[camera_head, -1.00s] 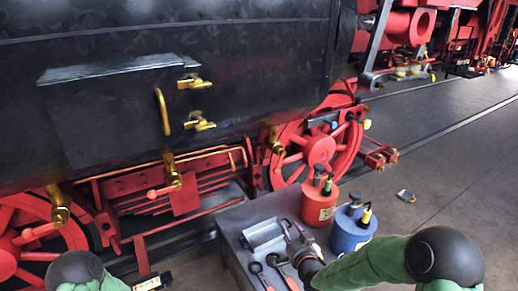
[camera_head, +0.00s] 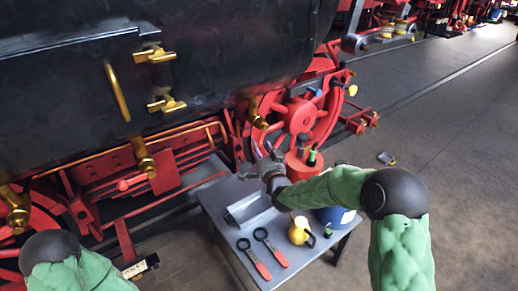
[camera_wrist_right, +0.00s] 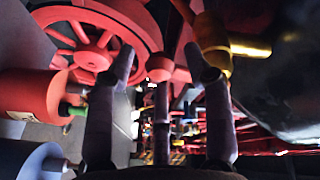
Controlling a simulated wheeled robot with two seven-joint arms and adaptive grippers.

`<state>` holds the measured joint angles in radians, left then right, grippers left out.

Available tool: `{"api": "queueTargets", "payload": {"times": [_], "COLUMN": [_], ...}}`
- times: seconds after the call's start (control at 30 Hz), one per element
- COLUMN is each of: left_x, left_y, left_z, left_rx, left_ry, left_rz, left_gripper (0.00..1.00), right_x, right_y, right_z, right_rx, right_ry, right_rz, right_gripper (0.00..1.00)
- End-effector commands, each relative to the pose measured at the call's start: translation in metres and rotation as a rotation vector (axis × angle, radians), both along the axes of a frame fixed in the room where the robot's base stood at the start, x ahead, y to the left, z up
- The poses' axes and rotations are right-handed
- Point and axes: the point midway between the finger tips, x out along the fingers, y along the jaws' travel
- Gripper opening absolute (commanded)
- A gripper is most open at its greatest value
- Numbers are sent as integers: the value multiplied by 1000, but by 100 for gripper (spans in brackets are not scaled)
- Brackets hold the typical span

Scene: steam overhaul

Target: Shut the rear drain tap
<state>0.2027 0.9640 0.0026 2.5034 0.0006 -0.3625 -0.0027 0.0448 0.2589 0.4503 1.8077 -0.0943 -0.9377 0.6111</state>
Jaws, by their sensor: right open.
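Brass drain taps hang along the lower edge of the black tank: one at the far left (camera_head: 17,208), one in the middle (camera_head: 144,160) and one at the right (camera_head: 253,112). I cannot tell from the pictures which is called rear. A red lever end (camera_head: 127,183) shows by the middle tap. My right gripper (camera_head: 263,163) is open and empty, below the right tap and above the bench. In the right wrist view its fingers (camera_wrist_right: 158,65) are spread; brass (camera_wrist_right: 213,32) is just beyond one finger, and a red knob (camera_wrist_right: 160,69) shows between them. My left gripper is out of view.
A red spoked wheel (camera_head: 300,116) stands behind. The floor at right is mostly clear.

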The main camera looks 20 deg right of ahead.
Motion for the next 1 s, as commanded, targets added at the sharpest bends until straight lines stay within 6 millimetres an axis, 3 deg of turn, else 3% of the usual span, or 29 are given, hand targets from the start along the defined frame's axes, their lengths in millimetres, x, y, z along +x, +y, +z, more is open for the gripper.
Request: {"api": "queueTargets", "payload": {"times": [0.2,0.53,0.7,0.73,1.0], "left_x": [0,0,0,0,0], "left_y": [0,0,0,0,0], "left_z": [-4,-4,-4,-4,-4], "left_rx": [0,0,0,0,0], "left_ry": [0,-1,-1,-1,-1], "left_rz": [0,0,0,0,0], "left_gripper": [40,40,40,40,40], "right_x": [18,21,21,21,21], "right_y": [0,1,1,1,4], "right_z": [0,0,0,0,1], "right_rx": [0,0,0,0,8], "right_ry": [0,1,1,1,3], "right_rz": [0,-1,-1,-1,0], "right_gripper": [52,52,4,0,0]}}
